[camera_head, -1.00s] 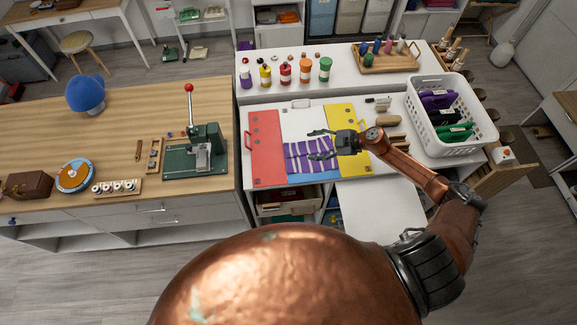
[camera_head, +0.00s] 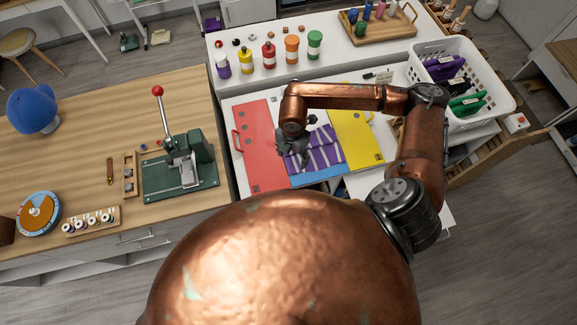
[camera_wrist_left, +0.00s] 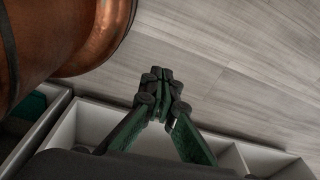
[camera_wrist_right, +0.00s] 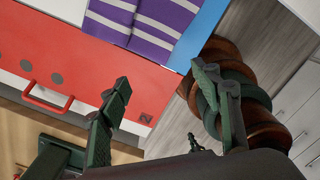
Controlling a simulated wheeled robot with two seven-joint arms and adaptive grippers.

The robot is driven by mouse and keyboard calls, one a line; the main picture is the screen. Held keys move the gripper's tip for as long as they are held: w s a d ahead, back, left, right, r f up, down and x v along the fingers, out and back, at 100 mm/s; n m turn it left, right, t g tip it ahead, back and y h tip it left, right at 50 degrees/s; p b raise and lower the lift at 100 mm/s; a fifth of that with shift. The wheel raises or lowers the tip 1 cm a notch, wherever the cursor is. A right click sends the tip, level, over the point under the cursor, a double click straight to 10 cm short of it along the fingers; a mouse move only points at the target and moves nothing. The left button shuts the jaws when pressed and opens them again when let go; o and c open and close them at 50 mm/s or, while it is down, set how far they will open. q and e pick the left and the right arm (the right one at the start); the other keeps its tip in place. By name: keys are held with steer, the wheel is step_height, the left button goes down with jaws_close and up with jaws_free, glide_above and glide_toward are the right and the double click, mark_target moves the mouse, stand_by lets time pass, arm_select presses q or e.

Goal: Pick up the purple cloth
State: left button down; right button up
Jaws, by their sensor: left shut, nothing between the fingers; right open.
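The purple cloth (camera_head: 318,150) with white stripes lies flat on the middle of a folding board with a red panel (camera_head: 259,150), a yellow panel (camera_head: 356,138) and a blue strip (camera_head: 318,176). In the right wrist view the cloth (camera_wrist_right: 158,22) is at the top, beyond the fingertips. My right gripper (camera_head: 297,158) is open and empty over the cloth's left side, by the red panel's edge; its fingers (camera_wrist_right: 165,80) are spread apart. The forearm hides part of the board's top. My left gripper (camera_wrist_left: 160,78) is shut and empty; the head view does not show it.
A white basket (camera_head: 497,105) of folded cloths stands on the right. Several paint bottles (camera_head: 291,48) line the raised shelf behind the board. A green lever press (camera_head: 180,170) stands on the wooden table at left. The left wrist view shows open shelf compartments (camera_wrist_left: 90,122) and floor.

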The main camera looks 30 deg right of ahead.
mark_target(292, 171)
step_height(292, 171, down, 9)
steer(key=b, duration=0.5)
steer(key=shift+s+r, duration=0.1)
steer(key=shift+r, duration=0.1)
steer(key=shift+f+b, duration=0.35)
steer(key=shift+b, duration=0.1)
steer(key=shift+f, duration=0.15)
arm_select(q)
steer(key=s+f, duration=0.3)
steer(key=f, duration=0.3)
steer(key=shift+s+f+g, duration=0.2)
steer(key=shift+g, duration=0.1)
steer(key=shift+a+f, duration=0.1)
arm_select(e)
steer(key=shift+f, duration=0.15)
steer(key=shift+f+b, duration=0.25)
steer(key=shift+b, duration=0.1)
arm_select(q)
steer(key=shift+w+f, duration=0.1)
steer(key=shift+w, duration=0.4)
arm_select(e)
steer(key=shift+c, duration=1.2)
